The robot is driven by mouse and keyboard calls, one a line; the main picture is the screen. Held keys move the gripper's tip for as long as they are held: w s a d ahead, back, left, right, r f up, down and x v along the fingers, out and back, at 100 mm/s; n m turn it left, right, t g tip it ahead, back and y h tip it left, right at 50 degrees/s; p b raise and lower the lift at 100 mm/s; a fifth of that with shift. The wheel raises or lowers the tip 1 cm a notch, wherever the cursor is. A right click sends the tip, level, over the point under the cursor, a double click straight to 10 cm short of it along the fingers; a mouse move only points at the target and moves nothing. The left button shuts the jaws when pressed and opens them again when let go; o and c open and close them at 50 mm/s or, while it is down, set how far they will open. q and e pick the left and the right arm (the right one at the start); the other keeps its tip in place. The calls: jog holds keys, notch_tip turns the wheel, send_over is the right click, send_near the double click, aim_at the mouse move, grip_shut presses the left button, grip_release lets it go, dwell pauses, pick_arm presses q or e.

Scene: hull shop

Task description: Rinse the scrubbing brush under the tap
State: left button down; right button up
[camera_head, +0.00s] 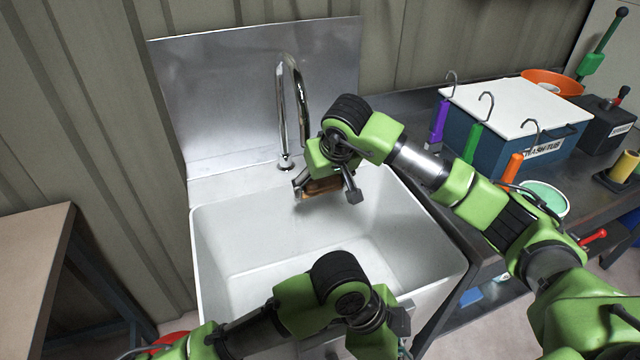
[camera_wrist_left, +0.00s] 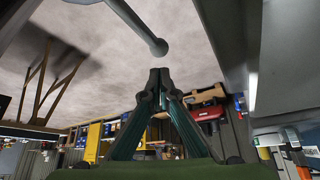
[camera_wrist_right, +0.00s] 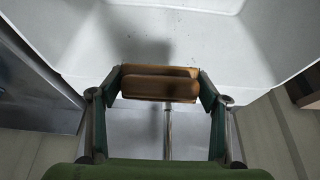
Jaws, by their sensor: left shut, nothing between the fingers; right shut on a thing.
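My right gripper (camera_head: 325,190) is shut on the wooden scrubbing brush (camera_head: 316,186), held above the back part of the white sink (camera_head: 210,240). In the right wrist view, the brush (camera_wrist_right: 160,88) lies crosswise between the two fingers; its bristles cannot be made out. The chrome tap (camera_head: 281,105) arches up at the back of the sink, its spout end close to the gripper and brush. I cannot make out running water. My left gripper (camera_wrist_left: 158,78) is shut and empty; in the head view it is low by the sink's front edge, partly hidden by its own arm.
A steel splashback (camera_head: 220,100) stands behind the sink. On the dark bench at right are a blue wash tub (camera_head: 540,155) with a white lid and hanging coloured-handled hooks, an orange bowl (camera_head: 552,80) and a green-filled pot (camera_head: 545,197). A wooden table (camera_head: 30,250) is at left.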

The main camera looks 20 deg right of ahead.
aim_at(329, 191)
pick_arm(q)
jog(key=shift+r, duration=0.2)
jog(key=v, duration=1.2)
jog(key=shift+d, duration=0.1)
dwell(1.0)
pick_arm(e)
jog(key=shift+s+d+r+p, duration=0.15)
jog(key=shift+s+r, duration=0.3)
jog(key=shift+s, duration=0.7)
jog(key=shift+s+a+r+p, duration=0.15)
jog(key=shift+s+r, duration=0.25)
jog(key=shift+s, duration=0.75)
pick_arm(q)
jog(key=shift+r, duration=0.35)
pick_arm(e)
jog(key=s+r, duration=0.2)
jog(key=s, duration=0.5)
jog(key=shift+s+d+r, duration=0.2)
pick_arm(q)
jog(key=shift+s, duration=0.1)
pick_arm(e)
jog(key=shift+f, duration=0.1)
